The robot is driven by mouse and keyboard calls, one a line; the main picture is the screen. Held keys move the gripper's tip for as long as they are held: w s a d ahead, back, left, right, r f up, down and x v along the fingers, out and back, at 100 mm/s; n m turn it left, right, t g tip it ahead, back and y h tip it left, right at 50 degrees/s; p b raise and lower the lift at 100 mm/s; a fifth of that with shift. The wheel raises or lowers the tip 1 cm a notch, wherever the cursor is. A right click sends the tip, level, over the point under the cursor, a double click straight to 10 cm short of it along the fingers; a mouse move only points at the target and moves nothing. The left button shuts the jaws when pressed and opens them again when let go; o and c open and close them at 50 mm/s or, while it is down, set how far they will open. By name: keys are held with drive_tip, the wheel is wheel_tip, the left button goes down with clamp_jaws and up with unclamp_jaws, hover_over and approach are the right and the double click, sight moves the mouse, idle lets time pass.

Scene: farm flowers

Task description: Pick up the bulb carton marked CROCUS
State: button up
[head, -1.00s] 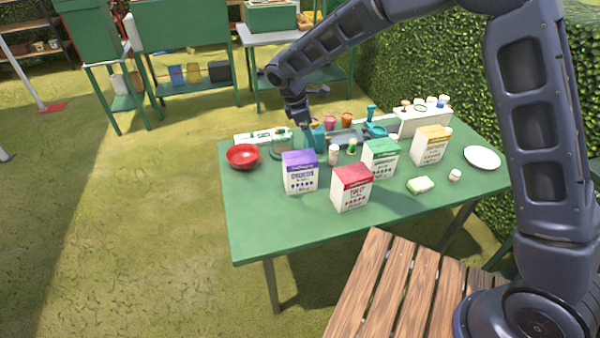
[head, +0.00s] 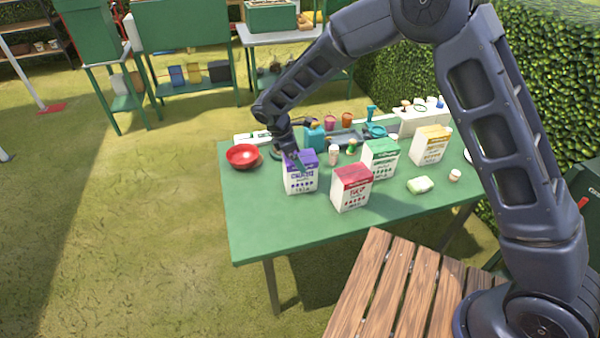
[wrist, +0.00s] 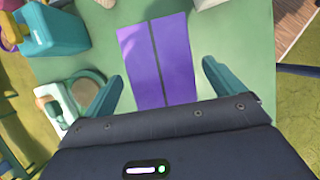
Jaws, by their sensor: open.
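The purple-topped white carton (head: 300,177) stands upright at the left part of the green table; its lettering looks like CROCUS in the head view but is partly covered and small. Its purple top (wrist: 158,60) fills the middle of the wrist view. My gripper (head: 300,160) is just above and at this carton in the head view. In the wrist view my gripper (wrist: 160,85) is open, with one teal finger on each side of the carton top, apart from it. Nothing is held.
A red-topped carton (head: 351,188) stands close on the right, with a green-topped one (head: 380,158) and a yellow-topped one (head: 431,145) beyond. A red bowl (head: 243,156) is at the left. A teal container (wrist: 50,30) is at the wrist view's left. The front of the table (head: 260,235) is clear.

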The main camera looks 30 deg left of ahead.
drive_tip(key=shift+x, duration=2.3)
drive_tip(key=shift+d+f, duration=0.1)
drive_tip(key=shift+f, duration=0.1)
drive_tip(key=c, duration=1.1)
